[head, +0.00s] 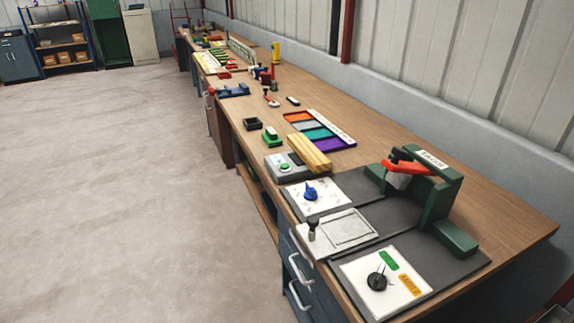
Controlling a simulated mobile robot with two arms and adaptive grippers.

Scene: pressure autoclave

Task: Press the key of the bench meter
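A small grey box with a green round key and a dark panel, which looks like the bench meter (273,170), sits near the front edge of the long wooden bench. Its green key (285,167) faces up. A yellow wooden block (309,152) lies right beside it on the right and may hide part of it. I cannot tell whether the key is pressed. Neither of my grippers is in view.
The bench (375,128) runs along the wall. Nearer stand a panel with a blue knob (311,191), a panel with a black knob (377,281) and a green press with a red handle (445,205). Farther are a coloured tray (338,128) and a green block (271,139). The floor (130,180) is clear.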

